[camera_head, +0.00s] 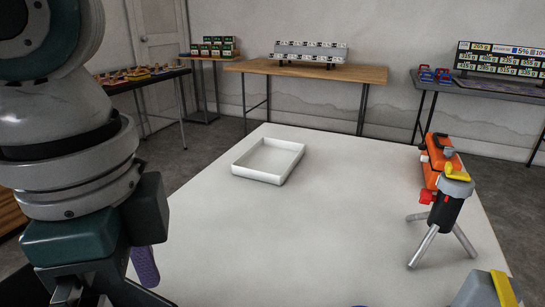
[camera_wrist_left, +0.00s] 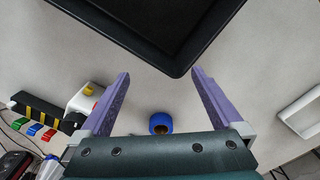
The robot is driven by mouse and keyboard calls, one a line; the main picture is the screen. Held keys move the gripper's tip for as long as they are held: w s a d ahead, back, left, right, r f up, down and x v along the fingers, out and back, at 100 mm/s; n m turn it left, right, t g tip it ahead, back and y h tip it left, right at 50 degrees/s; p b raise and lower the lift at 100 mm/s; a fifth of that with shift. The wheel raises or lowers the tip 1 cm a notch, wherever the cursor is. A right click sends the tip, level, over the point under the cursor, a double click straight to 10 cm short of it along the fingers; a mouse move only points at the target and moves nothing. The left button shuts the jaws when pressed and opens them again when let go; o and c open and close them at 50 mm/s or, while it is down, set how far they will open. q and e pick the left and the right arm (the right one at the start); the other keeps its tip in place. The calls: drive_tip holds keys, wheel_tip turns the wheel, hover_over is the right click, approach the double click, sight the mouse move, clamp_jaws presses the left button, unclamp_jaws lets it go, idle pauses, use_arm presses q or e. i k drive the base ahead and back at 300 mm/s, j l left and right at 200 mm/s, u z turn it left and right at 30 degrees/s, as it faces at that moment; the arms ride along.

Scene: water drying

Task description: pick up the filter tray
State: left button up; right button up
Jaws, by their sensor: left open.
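A shallow white open tray (camera_head: 268,174) lies empty on the far left of the white table. A white edge, perhaps this tray (camera_wrist_left: 301,116), shows at the right of the left wrist view. A black rectangular tray or frame (camera_wrist_left: 185,68) fills the top of that view; I cannot tell which one is the filter tray. My left gripper (camera_wrist_left: 160,73) is open, its purple fingers apart with nothing between the tips and the black rim just beyond them. In the head view one purple finger (camera_head: 145,268) shows at lower left.
An orange device (camera_head: 431,160) and a black and grey device on tripod legs (camera_head: 446,205) stand at the table's right. A blue round object (camera_wrist_left: 160,123) lies below the fingers in the wrist view. The middle of the white table (camera_head: 320,230) is clear.

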sight(269, 160)
drive_tip(key=i+u, duration=0.2)
drive_tip(key=i, duration=0.5)
drive_tip(key=i+l+u, duration=0.15)
drive_tip(key=i, duration=0.55)
